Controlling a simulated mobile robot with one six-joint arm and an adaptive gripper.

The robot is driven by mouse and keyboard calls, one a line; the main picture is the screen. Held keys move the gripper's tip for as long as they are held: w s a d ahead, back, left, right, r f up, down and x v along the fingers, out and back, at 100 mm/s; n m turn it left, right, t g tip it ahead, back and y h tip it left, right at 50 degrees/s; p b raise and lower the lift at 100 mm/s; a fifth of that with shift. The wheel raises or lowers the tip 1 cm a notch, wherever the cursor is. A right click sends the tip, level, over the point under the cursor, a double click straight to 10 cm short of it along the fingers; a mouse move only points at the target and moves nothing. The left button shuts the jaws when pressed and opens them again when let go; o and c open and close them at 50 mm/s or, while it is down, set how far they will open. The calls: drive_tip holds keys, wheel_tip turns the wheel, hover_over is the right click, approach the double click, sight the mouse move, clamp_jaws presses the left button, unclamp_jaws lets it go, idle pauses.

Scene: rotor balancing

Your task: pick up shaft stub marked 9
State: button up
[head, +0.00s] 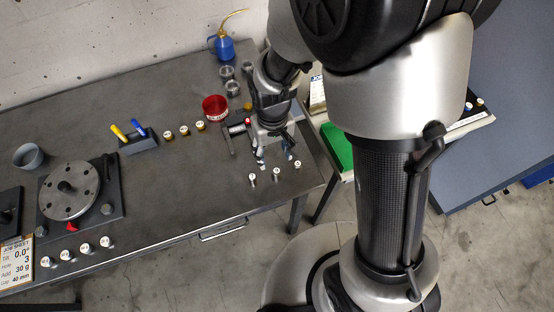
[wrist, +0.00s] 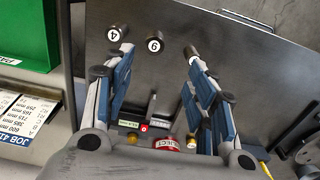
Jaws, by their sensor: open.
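The shaft stub marked 9 (wrist: 154,45) is a small dark cylinder with a pale numbered cap, standing between two other stubs in the wrist view. It appears as the middle stub (head: 276,173) in the head view, where its mark is too small to read. A stub marked 4 (wrist: 115,34) is to its left in the wrist view, and a third stub (wrist: 190,49) is to its right, close to the right finger, its mark not readable. My gripper (head: 276,158) is open and empty above the table. In the wrist view its fingers (wrist: 157,64) point toward the stub marked 9, apart from it.
The grey table (head: 180,220) holds a red bin (head: 215,107), a blue oil can (head: 224,46), a pen holder (head: 138,142) and a rotor disc (head: 69,190). A green tray (head: 337,146) lies beyond the right edge. The table's front edge is near the stubs.

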sight(277, 170)
wheel_tip(277, 170, down, 7)
drive_tip(key=shift+d+f+b, duration=0.1)
drive_tip(key=shift+f+b, duration=0.05)
drive_tip(key=shift+b, duration=0.9)
drive_tip(key=shift+w+d+f+b, duration=0.2)
drive_tip(key=shift+f+b, duration=0.35)
drive_tip(key=shift+f, duration=0.85)
drive_tip(key=shift+w+d+f+b, duration=0.15)
drive_tip(key=shift+f+b, duration=0.4)
drive_tip(key=shift+f, duration=0.8)
drive_tip(key=shift+s+r, duration=0.1)
drive_tip(key=shift+s, duration=0.05)
clamp_jaws()
